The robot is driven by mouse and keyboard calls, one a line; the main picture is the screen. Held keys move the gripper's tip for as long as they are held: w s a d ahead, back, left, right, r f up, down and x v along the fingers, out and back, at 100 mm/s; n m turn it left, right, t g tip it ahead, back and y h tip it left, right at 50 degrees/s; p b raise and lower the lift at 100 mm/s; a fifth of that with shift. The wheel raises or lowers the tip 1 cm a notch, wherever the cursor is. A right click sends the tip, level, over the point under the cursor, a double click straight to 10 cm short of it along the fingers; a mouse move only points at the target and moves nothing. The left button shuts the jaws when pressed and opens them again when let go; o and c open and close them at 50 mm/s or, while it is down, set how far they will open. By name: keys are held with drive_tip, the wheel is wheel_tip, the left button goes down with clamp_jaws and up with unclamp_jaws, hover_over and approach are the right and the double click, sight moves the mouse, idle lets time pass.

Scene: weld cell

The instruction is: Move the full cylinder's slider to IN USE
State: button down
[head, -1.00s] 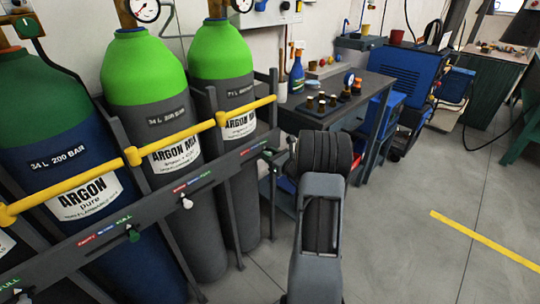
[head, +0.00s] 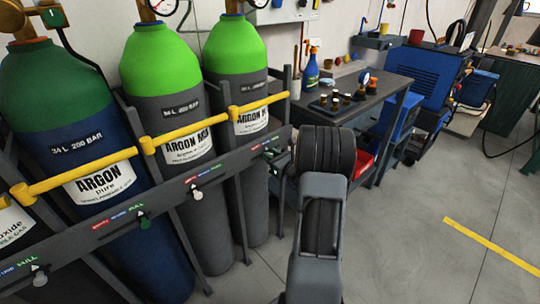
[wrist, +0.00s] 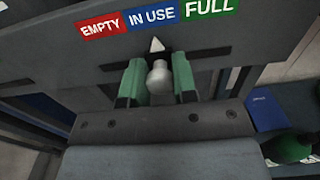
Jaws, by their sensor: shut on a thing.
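My gripper (wrist: 158,82) is shut on a pale round slider knob (wrist: 160,76), with one green-padded finger on each side. The knob's white pointer (wrist: 157,45) is below the blue IN USE part of the label strip (wrist: 152,18), slightly toward FULL. EMPTY is red at the left and FULL is green at the right. In the head view, my gripper (head: 276,153) is at the right end of the grey rail, in front of the rightmost green-topped argon mix cylinder (head: 238,75). My wrist hides part of that spot, and the knob is too small to make out there.
A yellow bar (head: 190,131) crosses the cylinders. A bench (head: 385,88) with bottles stands behind my arm. The floor at right is clear.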

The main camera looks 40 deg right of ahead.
drive_tip(key=c, duration=0.9)
unclamp_jaws()
drive_tip(key=shift+d, duration=0.1)
drive_tip(key=shift+s, duration=0.1)
drive_tip(key=s+d+p, duration=0.1)
drive_tip(key=s, duration=1.2)
drive_tip(key=shift+s+d+p, duration=0.15)
drive_tip(key=shift+s+p, duration=0.15)
drive_tip(key=shift+p, duration=0.1)
